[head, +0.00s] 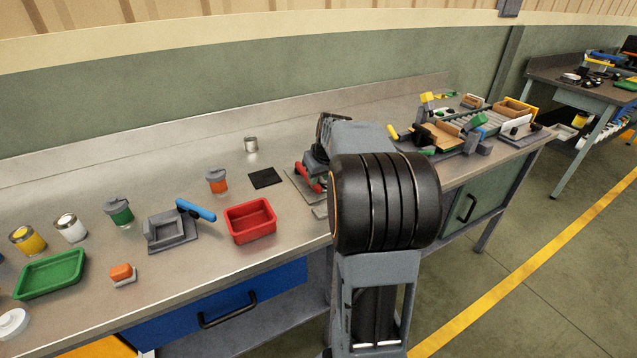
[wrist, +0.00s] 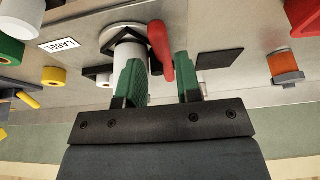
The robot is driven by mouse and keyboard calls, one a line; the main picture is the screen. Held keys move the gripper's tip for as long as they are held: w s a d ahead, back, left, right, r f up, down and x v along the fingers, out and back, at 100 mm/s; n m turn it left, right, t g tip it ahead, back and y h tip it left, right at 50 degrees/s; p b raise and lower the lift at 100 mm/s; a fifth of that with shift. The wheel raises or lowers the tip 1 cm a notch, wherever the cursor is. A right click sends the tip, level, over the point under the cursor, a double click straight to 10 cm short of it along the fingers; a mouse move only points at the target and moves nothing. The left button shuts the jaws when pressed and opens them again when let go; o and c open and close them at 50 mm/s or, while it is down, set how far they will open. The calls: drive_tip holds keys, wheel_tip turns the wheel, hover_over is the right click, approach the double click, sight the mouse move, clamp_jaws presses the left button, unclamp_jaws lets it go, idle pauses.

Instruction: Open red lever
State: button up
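The red lever (wrist: 160,45) shows in the wrist view as a slanted, rounded bar beside a white cylinder (wrist: 128,55) with a round metal disc (wrist: 122,33). My gripper (wrist: 158,66) is open, with its two green fingers on either side of the lever's lower end. Gaps seem to show beside the lever; I cannot tell whether either finger touches it. In the head view the red lever (head: 308,178) is partly visible on a grey plate left of my arm, which hides much of its fixture and my fingertips.
A black square (head: 265,178), a jar with orange contents (head: 217,181) and a red bin (head: 251,221) stand left of the lever on the workbench. A blue-handled fixture (head: 173,229) is farther left. A roller conveyor (head: 468,121) with parts is at the right.

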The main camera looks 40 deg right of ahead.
drive_tip(key=shift+x, duration=2.05)
drive_tip(key=shift+c, duration=0.2)
